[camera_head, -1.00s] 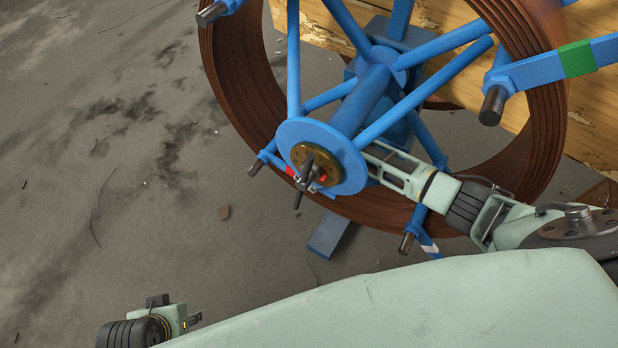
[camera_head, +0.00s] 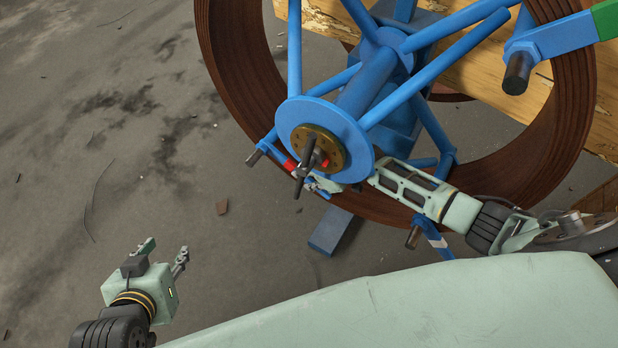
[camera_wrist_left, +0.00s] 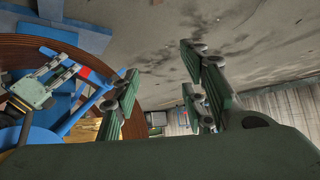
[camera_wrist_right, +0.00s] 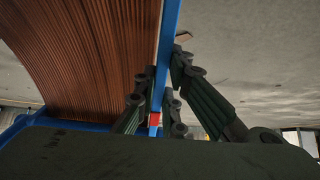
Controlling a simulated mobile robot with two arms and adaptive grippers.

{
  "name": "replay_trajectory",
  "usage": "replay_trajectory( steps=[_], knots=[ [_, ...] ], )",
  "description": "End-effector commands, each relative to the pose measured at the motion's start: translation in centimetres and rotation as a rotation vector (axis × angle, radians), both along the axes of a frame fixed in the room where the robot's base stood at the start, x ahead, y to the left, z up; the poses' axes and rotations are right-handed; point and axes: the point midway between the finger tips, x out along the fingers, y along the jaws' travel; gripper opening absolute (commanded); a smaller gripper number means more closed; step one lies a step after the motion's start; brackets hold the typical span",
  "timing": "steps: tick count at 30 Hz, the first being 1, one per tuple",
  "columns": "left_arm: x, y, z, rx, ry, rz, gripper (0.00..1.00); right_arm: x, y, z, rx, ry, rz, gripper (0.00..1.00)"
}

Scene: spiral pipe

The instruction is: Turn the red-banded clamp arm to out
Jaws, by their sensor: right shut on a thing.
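The red-banded clamp arm (camera_head: 275,149) is a blue bar at the lower left of the hub in the head view, ending in a dark peg. Its red band (camera_head: 290,165) shows beside the hub disc. My right gripper (camera_head: 322,186) reaches in below the hub disc from the right, its fingers partly hidden. In the right wrist view, a blue bar (camera_wrist_right: 168,40) runs between its fingers, with the red band (camera_wrist_right: 154,119) low between them; it is shut on this arm. The left wrist view also shows the red band (camera_wrist_left: 84,71). My left gripper (camera_head: 165,252) is open and empty, apart at the lower left.
The blue hub disc (camera_head: 350,119) carries a brass plate and a dark handle (camera_head: 307,158). A brown pipe coil (camera_head: 226,75) surrounds the spokes. A green-banded arm (camera_head: 607,18) is upper right; a white-banded arm (camera_head: 434,237) is below. Bare floor (camera_head: 80,200) lies left.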

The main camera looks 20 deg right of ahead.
Motion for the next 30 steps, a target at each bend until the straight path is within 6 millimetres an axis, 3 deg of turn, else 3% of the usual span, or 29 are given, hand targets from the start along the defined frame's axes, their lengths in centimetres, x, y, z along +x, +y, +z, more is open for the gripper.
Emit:
replay_trajectory(
  steps=[6, 15, 26, 27, 30],
  knots=[
    [4.1, -1.6, 3.6, -0.059, -0.255, -0.019, 0.4, 0.1, 0.2, -0.8, 0.025, -0.027, 0.0, 0.0],
    [6.5, -2.9, 8.2, -0.114, -0.49, -0.034, 0.4, 0.2, 0.2, -1.1, 0.045, -0.054, -0.003, 0.0],
    [6.7, -2.9, 8.7, -0.117, -0.507, -0.034, 0.4, 0.3, 0.2, -1.0, 0.046, -0.056, -0.002, 0.0],
    [6.7, -2.9, 8.7, -0.117, -0.507, -0.034, 0.4, 0.3, 0.2, -1.0, 0.046, -0.056, -0.002, 0.13],
    [6.7, -2.9, 8.7, -0.117, -0.507, -0.034, 0.4, 0.3, 0.2, -1.0, 0.046, -0.056, -0.002, 0.21]
  ],
)
